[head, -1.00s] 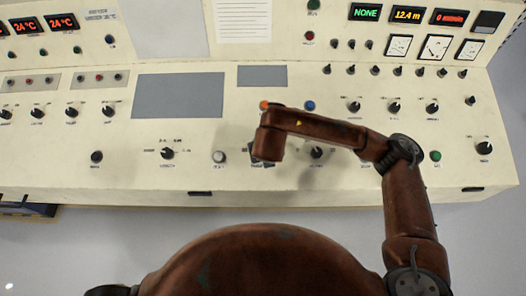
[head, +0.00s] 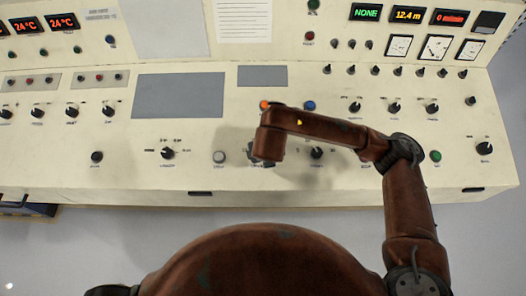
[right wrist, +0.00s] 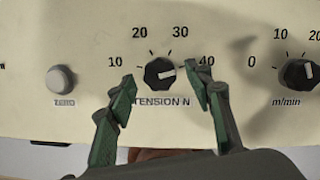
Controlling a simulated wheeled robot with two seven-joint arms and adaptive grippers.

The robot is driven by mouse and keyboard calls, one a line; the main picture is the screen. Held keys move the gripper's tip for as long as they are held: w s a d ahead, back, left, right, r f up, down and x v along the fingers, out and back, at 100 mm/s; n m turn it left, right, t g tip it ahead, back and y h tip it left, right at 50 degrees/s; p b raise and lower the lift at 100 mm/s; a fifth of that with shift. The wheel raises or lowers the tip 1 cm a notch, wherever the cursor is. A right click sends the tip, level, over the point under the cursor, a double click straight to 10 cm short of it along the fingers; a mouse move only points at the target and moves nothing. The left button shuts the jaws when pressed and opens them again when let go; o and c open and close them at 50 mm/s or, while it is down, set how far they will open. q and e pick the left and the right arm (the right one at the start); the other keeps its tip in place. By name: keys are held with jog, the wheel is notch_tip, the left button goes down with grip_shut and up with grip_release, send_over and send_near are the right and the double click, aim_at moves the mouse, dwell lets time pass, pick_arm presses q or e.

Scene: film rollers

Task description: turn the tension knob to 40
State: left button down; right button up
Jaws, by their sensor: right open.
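The tension knob (right wrist: 160,72) is black with a white pointer line. It sits on the cream panel above the label "TENSION N", inside a scale marked 10, 20, 30 and 40. Its pointer lies to the right and slightly up, toward the 40 mark (right wrist: 207,62). My right gripper (right wrist: 160,82) is open, with one green-tipped finger on each side of the knob and visible gaps between. In the head view my right forearm (head: 315,125) covers the knob, and the gripper beneath is mostly hidden. My left gripper is not in view.
A pale ZERO button (right wrist: 61,79) lies left of the tension knob, and an m/min knob (right wrist: 300,73) lies to the right. An orange button (head: 264,105) and a blue button (head: 310,106) sit behind my forearm. Several other knobs line the panel.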

jog(key=v, duration=1.1)
jog(key=shift+r, duration=0.2)
